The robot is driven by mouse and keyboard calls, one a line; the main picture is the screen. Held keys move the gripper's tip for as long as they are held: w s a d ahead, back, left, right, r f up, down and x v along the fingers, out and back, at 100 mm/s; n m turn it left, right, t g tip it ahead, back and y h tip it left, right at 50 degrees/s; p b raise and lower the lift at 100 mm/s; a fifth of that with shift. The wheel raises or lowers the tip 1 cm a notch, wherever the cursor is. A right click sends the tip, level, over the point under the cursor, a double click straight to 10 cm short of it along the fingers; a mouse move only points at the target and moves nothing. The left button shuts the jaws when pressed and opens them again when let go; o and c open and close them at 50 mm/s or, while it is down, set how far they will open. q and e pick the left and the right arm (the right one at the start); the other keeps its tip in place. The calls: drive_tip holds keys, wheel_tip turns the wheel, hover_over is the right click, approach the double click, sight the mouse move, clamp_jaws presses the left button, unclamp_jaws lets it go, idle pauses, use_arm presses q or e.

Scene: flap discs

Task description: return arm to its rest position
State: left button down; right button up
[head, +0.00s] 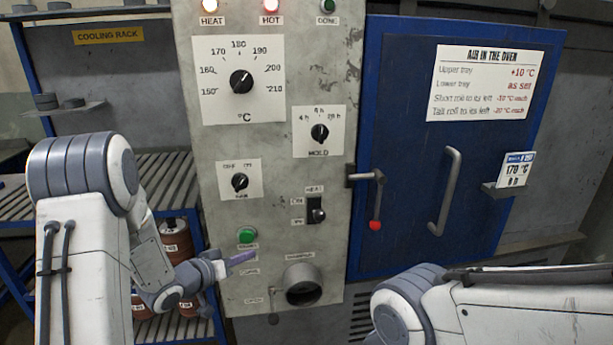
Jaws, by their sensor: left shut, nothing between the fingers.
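My left arm comes in from the left, and its gripper (240,258) is shut and empty. It is in front of the lower part of the grey control panel (275,145), just below the green button (246,235) and left of the round port (302,285). I cannot tell whether the fingertips touch the panel. My right arm (500,305) shows at the lower right, and its gripper is out of the picture.
The blue oven door (400,150) is shut, with a red-tipped latch (376,205) and a grey handle (445,190). The cooling rack (165,165) stands at the left. Reddish-brown rolls (177,240) stand on a lower shelf behind my left arm. The HEAT and HOT lamps (271,6) glow.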

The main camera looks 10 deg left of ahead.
use_arm(q)
drive_tip(key=s+d+r+m+g+y+p, duration=0.35)
drive_tip(key=s+d+r+g, duration=0.2)
drive_tip(key=s+d, duration=0.4)
drive_tip(key=s+d+r+m+g+y+p, duration=0.1)
drive_tip(key=s+d+r+m+g, duration=0.1)
drive_tip(key=s, duration=1)
drive_tip(key=s+d+r+m+g+p, duration=0.1)
drive_tip(key=s+d+r+g, duration=0.2)
drive_tip(key=s, duration=0.9)
drive_tip(key=d+g, duration=0.2)
drive_tip(key=d, duration=0.1)
drive_tip(key=shift+s+r+m+y, duration=0.25)
drive_tip(key=shift+m+y, duration=0.1)
